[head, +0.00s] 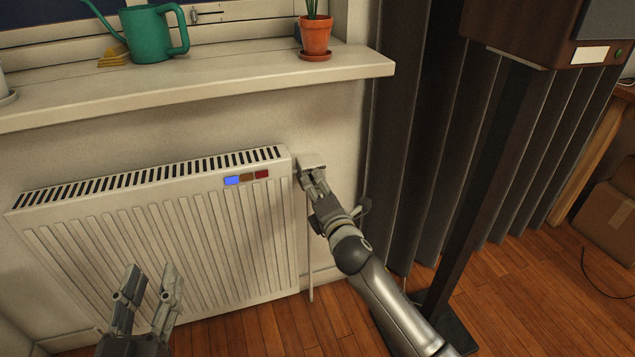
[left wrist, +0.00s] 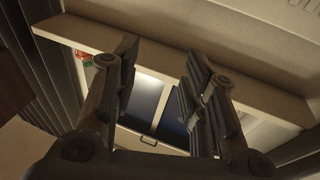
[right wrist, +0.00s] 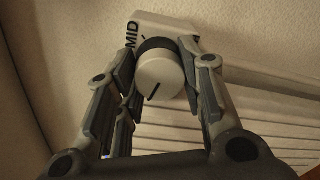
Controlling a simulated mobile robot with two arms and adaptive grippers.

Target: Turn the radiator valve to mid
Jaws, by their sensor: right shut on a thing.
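The knob's black line slants down and left. "MID" is printed on the valve body (right wrist: 160,20) at upper left; another label is partly hidden. My left gripper (head: 150,272) is open and empty before the radiator.
The sill (head: 220,79) overhangs the radiator and bears a green watering can (head: 150,36) and a potted plant (head: 316,36). A thin pipe (head: 310,250) drops below the valve. A dark curtain (head: 400,130) and a speaker stand (head: 480,190) are to the right.

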